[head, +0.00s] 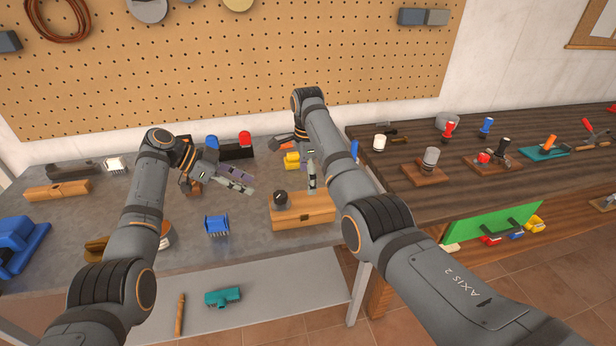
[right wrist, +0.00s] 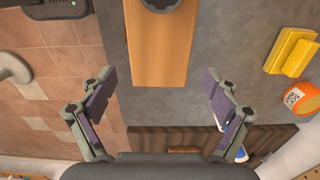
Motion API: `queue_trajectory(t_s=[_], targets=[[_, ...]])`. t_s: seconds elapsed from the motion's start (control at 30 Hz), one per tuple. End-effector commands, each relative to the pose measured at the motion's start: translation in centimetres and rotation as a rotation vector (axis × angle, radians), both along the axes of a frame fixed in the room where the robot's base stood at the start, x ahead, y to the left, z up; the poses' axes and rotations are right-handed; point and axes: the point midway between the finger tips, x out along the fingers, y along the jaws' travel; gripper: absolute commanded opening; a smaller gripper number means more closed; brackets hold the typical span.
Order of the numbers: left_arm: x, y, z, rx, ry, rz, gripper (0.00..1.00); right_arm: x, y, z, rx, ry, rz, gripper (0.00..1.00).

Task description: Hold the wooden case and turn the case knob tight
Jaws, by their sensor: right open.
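The wooden case (head: 316,216) is a long light-wood block near the front right edge of the grey workbench. Its dark round knob (head: 281,198) sits on top at the left end. My right gripper (head: 311,172) is open and empty above the right end of the case. In the right wrist view, its fingers (right wrist: 158,96) are spread either side of the end of the case (right wrist: 159,52), and the knob (right wrist: 162,4) is cut off at the top edge. My left gripper (head: 236,181) is left of the case, apart from it, with its fingers parted and nothing between them.
A blue brush-like part (head: 216,225) lies left of the case. A wooden plane (head: 58,190) lies at far left. A dark wooden counter (head: 420,215) with several stampers adjoins at right.

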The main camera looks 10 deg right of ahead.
Motion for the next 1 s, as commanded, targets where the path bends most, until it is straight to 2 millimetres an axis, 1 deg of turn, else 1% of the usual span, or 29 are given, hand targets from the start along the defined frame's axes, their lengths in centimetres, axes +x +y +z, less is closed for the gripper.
queue_trajectory(t_s=[0.13,0.3,0.4,0.5,0.6,0.7,0.93,0.97,1.0], targets=[[0.0,0.0,0.0,0.000,0.000,0.000,0.38,-0.1,-0.1,-2.0,-0.001,0.004,0.000,0.89],[0.0,0.0,0.0,0.000,0.000,0.000,0.38,-0.1,-0.1,-5.6,-0.002,0.004,0.000,0.89],[0.0,0.0,0.0,0.000,0.000,0.000,0.38,-0.1,-0.1,-7.4,-0.002,0.003,0.000,0.89],[0.0,0.0,0.0,0.000,0.000,0.000,0.38,0.0,-0.2,-8.9,-0.002,0.002,0.000,0.89],[0.0,0.0,0.0,0.000,0.000,0.000,0.38,0.0,-0.2,-9.8,-0.002,0.001,0.000,0.89],[0.0,0.0,0.0,0.000,0.000,0.000,0.38,0.0,-0.2,-10.3,-0.002,0.001,0.000,0.89],[0.0,0.0,0.0,0.000,0.000,0.000,0.38,0.0,-0.2,-10.4,-0.002,0.000,0.000,0.89],[0.0,0.0,0.0,0.000,0.000,0.000,0.38,0.0,-0.2,-10.4,-0.002,0.000,0.000,0.86],[0.0,0.0,0.0,0.000,0.000,0.000,0.38,0.0,-0.2,-10.4,-0.002,0.000,0.000,0.81]])
